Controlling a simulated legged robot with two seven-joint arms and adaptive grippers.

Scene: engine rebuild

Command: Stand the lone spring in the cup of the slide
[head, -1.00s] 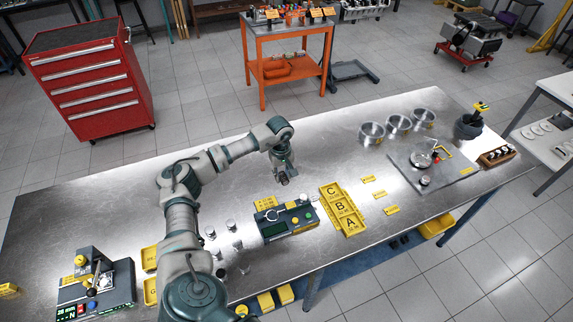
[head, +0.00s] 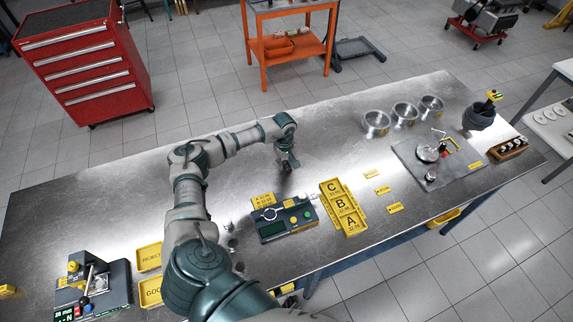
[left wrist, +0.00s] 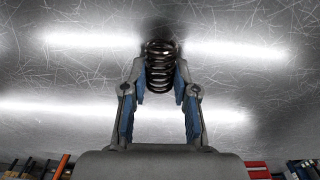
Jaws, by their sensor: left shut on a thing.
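A dark coil spring (left wrist: 160,68) stands out between the fingertips of my left gripper (left wrist: 160,80) in the left wrist view, and the gripper is shut on it. In the head view my left gripper (head: 289,165) points down over the bare metal of the bench, behind the green device (head: 286,220) with a display and buttons. The spring is too small to make out clearly there. I cannot clearly pick out the slide or its cup. My right gripper is not in view.
Yellow trays marked A, B and C (head: 333,212) lie right of the green device. A lever device (head: 91,287) stands at the bench's left front. Three metal bowls (head: 376,121) and a grey plate (head: 440,160) are at the right. The bench's back left is clear.

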